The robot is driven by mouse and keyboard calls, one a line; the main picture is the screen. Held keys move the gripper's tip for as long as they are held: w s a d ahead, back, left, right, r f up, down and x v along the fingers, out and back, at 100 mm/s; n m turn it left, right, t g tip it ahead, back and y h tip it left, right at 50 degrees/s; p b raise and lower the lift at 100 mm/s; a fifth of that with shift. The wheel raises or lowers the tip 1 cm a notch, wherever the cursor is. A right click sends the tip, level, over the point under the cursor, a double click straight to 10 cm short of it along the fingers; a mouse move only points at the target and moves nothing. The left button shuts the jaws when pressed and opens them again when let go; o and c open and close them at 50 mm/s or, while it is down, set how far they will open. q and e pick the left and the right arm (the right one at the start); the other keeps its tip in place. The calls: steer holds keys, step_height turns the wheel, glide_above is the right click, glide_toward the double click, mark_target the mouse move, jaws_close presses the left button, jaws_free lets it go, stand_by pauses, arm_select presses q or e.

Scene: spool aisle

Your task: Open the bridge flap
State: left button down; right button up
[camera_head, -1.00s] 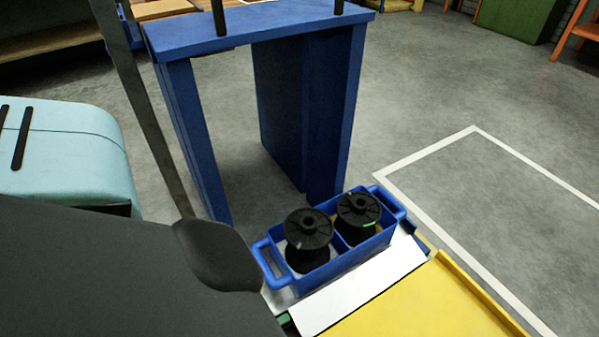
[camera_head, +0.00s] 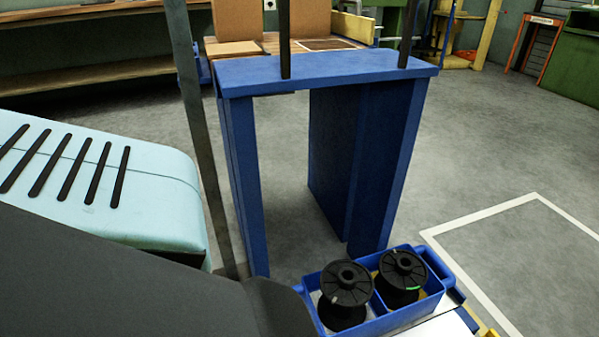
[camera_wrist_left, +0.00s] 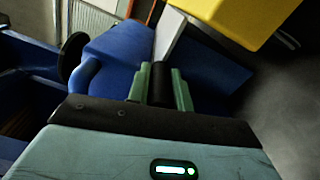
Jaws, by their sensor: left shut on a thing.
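The blue bridge-like frame (camera_head: 325,68) stands on the floor ahead in the head view, with a flat top on thick blue uprights and an open gap between them. I cannot tell which part is the flap. My left gripper (camera_wrist_left: 160,75) shows in the left wrist view, its green fingers shut on a dark round piece; what this belongs to is unclear. A blue rounded body (camera_wrist_left: 115,50) lies just left of the fingers. In the head view this gripper is hidden by the dark arm part at lower left. My right gripper is not in view.
A blue tote (camera_head: 425,312) with two black spools (camera_head: 347,282) sits at the bottom of the head view. A dark bar (camera_head: 196,110) rises left of the frame. Shelving (camera_head: 90,75) and cartons (camera_head: 302,18) stand behind. The grey floor at right is clear around white marking lines.

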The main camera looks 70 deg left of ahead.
arm_select(q)
steer(key=c, duration=1.3)
jaws_free()
steer(key=shift+o, duration=0.2)
steer(key=s+p, duration=0.1)
steer(key=s, duration=0.6)
steer(key=shift+s+p, duration=0.3)
steer(key=shift+s, duration=0.1)
steer(key=shift+a, duration=0.1)
